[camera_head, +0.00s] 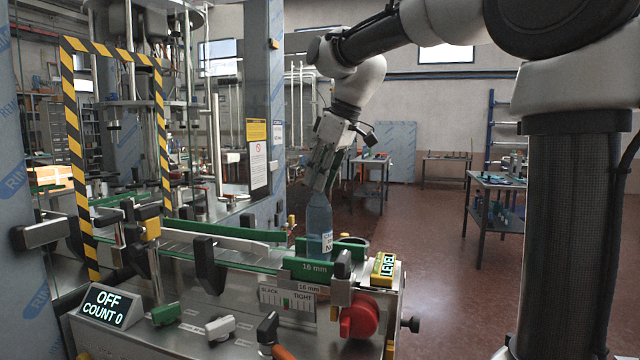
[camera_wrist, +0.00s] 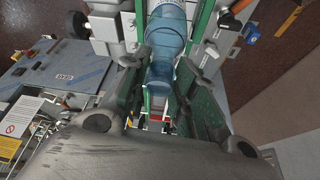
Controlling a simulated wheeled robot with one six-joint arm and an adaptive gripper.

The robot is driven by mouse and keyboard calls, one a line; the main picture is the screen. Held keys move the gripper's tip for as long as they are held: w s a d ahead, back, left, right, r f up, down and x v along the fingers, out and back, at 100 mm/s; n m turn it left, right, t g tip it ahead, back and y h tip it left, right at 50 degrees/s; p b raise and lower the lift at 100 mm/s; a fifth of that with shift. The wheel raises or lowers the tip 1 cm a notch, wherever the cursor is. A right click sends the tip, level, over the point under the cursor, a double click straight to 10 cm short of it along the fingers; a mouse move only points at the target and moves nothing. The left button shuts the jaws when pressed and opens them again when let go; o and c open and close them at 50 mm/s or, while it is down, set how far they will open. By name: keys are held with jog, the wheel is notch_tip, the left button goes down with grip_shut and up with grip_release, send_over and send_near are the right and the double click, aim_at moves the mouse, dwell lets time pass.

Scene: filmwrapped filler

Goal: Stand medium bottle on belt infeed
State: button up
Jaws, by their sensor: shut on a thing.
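The medium bottle (camera_head: 319,222) is clear blue with a white label and stands upright at the near right end of the belt infeed (camera_head: 228,247), between the green guide rails. My gripper (camera_head: 322,180) comes down from above and is shut on the bottle's upper part. In the wrist view the bottle (camera_wrist: 166,40) lies between the two fingers of my gripper (camera_wrist: 160,85). The bottle's base is hidden behind the near green rail marked 16 mm, so I cannot tell whether it touches the belt.
A red knob (camera_head: 358,317) and a yellow LEVEL block (camera_head: 383,269) sit at the infeed's right end. A slack/tight gauge (camera_head: 288,301) is on the front. A display (camera_head: 107,305) reads OFF, COUNT 0. A striped guard frame (camera_head: 75,150) stands over the belt at left.

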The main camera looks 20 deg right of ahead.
jog(key=shift+f, duration=0.55)
jog(key=o, duration=1.1)
jog(key=shift+f, duration=0.1)
jog(key=shift+c, duration=0.2)
jog(key=v, duration=1.2)
jog(key=s+d+f+m+h, duration=0.1)
jog(key=s+d+f+m, duration=0.2)
jog(key=s+f, duration=0.4)
jog(key=s+d+f+m+h, duration=0.1)
jog(key=s+d+f+m, duration=0.2)
jog(key=s+d+f, duration=0.2)
jog(key=s+d+f+m+t+h, duration=0.1)
jog(key=s+d+f+m, duration=0.2)
jog(key=s+f, duration=0.8)
jog(key=shift+d+f, duration=0.55)
jog(key=shift+f, duration=0.05)
